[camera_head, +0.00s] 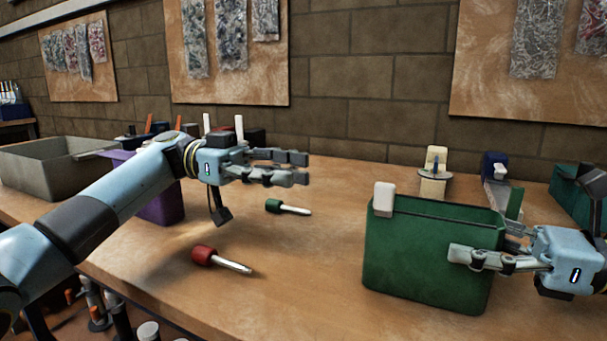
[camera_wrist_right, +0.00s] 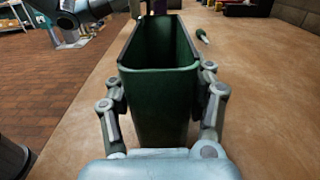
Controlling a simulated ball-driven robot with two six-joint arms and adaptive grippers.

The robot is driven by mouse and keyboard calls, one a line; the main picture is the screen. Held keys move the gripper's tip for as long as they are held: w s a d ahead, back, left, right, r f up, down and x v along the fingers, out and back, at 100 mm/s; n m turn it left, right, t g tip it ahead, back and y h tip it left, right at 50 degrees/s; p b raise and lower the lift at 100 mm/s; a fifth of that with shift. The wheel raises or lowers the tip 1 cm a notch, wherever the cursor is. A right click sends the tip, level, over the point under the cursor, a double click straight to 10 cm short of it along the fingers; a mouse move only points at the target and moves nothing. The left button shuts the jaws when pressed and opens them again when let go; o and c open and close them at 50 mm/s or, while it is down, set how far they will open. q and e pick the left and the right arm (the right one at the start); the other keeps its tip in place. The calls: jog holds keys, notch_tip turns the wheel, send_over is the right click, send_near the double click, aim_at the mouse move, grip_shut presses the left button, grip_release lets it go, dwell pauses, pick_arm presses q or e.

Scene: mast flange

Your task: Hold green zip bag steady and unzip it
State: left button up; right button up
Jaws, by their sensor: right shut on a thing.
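The green zip bag (camera_head: 425,260) stands upright on the table at the right in the head view, box-shaped. A white pull tab (camera_head: 384,199) sits at its upper left corner. In the wrist view the bag (camera_wrist_right: 160,105) looks hollow and dark inside along its top. My right gripper (camera_head: 482,247) is shut on the bag's right end, one finger on each broad side; the far finger is partly hidden in the head view. My left gripper (camera_head: 298,168) is in the air left of the bag, fingers apart and empty, pointing right toward the tab but well clear of it.
A red-handled screwdriver (camera_head: 222,260) and a green-handled screwdriver (camera_head: 287,207) lie on the table left of the bag. A purple bin (camera_head: 162,205) and a grey bin (camera_head: 45,168) stand at the left. Small upright items (camera_head: 434,175) stand behind the bag.

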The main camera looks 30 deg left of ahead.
jog(key=shift+f, duration=0.2)
jog(key=o, duration=1.3)
jog(key=shift+r, duration=0.1)
jog(key=shift+o, duration=0.2)
jog(key=shift+d, duration=0.15)
